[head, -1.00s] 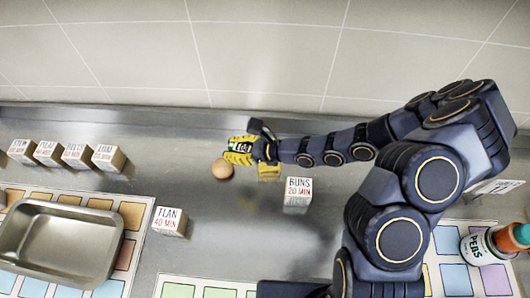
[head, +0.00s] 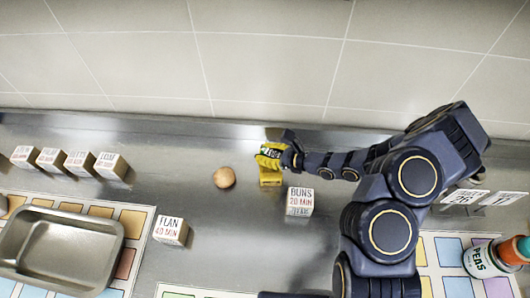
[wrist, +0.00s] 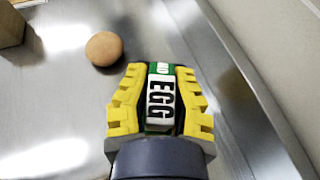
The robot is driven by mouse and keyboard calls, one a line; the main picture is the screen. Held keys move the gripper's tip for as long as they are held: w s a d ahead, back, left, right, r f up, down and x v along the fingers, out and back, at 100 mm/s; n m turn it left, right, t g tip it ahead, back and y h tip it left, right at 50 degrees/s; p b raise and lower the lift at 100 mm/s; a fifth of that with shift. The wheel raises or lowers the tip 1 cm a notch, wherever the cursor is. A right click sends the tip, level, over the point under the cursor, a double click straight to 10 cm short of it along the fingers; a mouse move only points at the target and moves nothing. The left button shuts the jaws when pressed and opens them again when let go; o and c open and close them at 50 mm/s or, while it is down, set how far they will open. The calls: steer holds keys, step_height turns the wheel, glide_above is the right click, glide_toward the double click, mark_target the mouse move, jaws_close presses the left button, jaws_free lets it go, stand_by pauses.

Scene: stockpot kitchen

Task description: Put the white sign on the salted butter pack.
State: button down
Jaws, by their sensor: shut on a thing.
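Two white signs with dark print stand at the right in the head view, the left one (head: 464,197) reading about 26 and the right one (head: 503,199) about 11. My gripper (head: 268,156) is shut on a small pack labelled EGG, with white and green faces; the pack (wrist: 160,102) sits between the yellow fingers in the wrist view.
A brown egg (head: 224,177) lies left of my gripper. A BUNS block (head: 300,201) stands to the lower right, a FLAN block (head: 171,230) to the lower left. Several blocks line the far left. A metal pan (head: 60,250) and a PEAS can (head: 483,261) stand in front.

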steer(key=shift+f, duration=0.25)
steer(key=shift+f, duration=0.15)
steer(key=c, duration=1.1)
jaws_free()
steer(key=shift+d+r, duration=0.15)
steer(key=shift+r, duration=0.15)
steer(key=v, duration=1.1)
steer(key=shift+s+d+r, duration=0.1)
steer(key=shift+s+d, duration=0.15)
